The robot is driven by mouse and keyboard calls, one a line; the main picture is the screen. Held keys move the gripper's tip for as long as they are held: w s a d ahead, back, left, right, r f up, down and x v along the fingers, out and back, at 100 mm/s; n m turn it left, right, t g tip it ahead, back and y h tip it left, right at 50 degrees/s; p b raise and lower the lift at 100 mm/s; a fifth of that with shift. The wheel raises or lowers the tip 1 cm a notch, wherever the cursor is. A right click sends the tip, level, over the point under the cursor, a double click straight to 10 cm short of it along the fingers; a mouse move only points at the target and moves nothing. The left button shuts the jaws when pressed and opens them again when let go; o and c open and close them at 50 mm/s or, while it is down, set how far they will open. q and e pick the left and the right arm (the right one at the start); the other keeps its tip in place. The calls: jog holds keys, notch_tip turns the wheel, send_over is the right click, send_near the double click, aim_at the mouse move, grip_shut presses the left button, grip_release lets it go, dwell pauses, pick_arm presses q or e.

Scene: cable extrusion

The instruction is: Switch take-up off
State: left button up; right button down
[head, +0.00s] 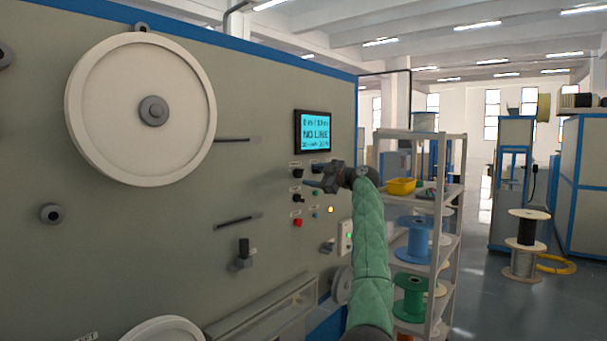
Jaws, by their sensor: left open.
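The control panel on the grey machine face carries two black rotary switches, an upper one (297,173) and a lower one (297,198), each under a small label too small to read. I cannot tell which is the take-up switch. A red button (297,222) sits below them. My left gripper (315,184) is open in front of the panel, just right of the switches, and holds nothing visible. It hides part of the second column of controls. Whether it touches any control cannot be told. My right gripper is not in view.
A yellow lamp (330,209) is lit. A large white wheel (142,110) is on the machine's left. A shelf rack (440,190) with spools and a yellow bin (401,186) stands close to the right of my arm.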

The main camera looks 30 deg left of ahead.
aim_at(303, 174)
pick_arm(q)
jog(key=shift+w+a+p, duration=0.2)
jog(key=shift+a+p, duration=0.25)
jog(key=shift+a, duration=1.9)
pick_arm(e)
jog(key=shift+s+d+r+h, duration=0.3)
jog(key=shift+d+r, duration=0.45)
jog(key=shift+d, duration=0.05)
pick_arm(q)
jog(key=c, duration=1)
